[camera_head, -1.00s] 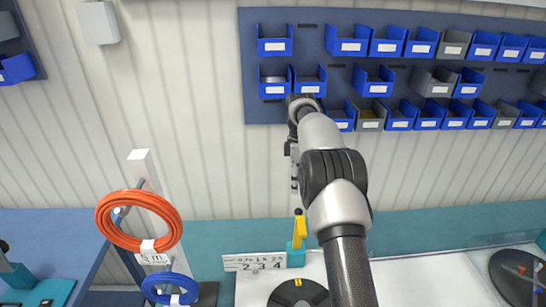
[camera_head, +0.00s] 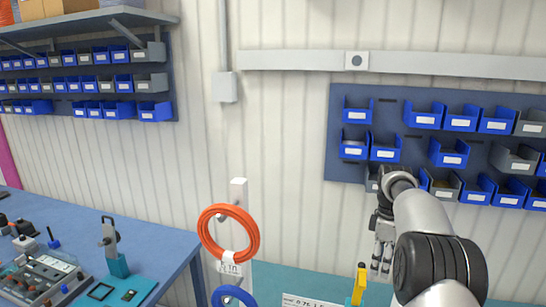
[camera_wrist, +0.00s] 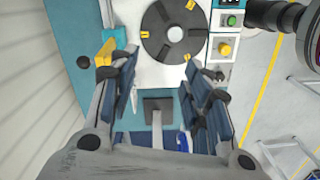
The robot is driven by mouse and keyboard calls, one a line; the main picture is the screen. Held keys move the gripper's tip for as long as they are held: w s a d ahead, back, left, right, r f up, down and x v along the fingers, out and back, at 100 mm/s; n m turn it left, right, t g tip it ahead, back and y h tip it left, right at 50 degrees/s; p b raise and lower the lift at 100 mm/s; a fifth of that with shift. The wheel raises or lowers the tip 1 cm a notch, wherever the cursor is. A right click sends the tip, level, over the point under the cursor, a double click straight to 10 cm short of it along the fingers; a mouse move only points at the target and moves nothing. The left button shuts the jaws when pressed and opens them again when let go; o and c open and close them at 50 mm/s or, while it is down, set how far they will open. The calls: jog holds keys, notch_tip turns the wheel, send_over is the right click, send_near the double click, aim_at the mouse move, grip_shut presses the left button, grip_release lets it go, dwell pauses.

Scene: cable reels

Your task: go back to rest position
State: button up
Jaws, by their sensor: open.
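My gripper (camera_head: 382,258) is raised in front of the wall, below the right-hand bin panel, with its fingers pointing down. In the wrist view my gripper (camera_wrist: 160,100) shows two fingers spread apart with nothing between them. A blue coil (camera_head: 233,296) hangs lower, cut off by the frame.
A blue workbench (camera_head: 165,245) with tools stands at the left. Blue and grey bins hang on a wall panel (camera_head: 345,110) behind my arm. A dark reel disc (camera_wrist: 174,28) and a yellow-handled tool (camera_head: 359,284) are near my gripper.

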jog(key=s+a+r+m+t+b, duration=0.2)
jog(key=s+a+r+m+b, duration=0.15)
jog(key=s+a, duration=0.4)
jog(key=s+a+r+m+t+b, duration=0.1)
jog(key=s+a+r+m+b, duration=0.25)
jog(key=s, duration=0.65)
jog(key=s+a+f+m+b, duration=0.1)
jog(key=s+a+f+b, duration=0.1)
jog(key=s+f, duration=0.2)
jog(key=s+a+f+m+t+b, duration=0.1)
jog(key=s+f+m+b, duration=0.1)
jog(key=s, duration=0.7)
jog(key=s+a+f+m+t+b, duration=0.1)
jog(key=s+a+f+b, duration=0.1)
jog(key=s+f, duration=0.3)
jog(key=shift+s+a+f+m+b, duration=0.3)
jog(key=shift+s+m, duration=0.1)
jog(key=shift+s, duration=0.8)
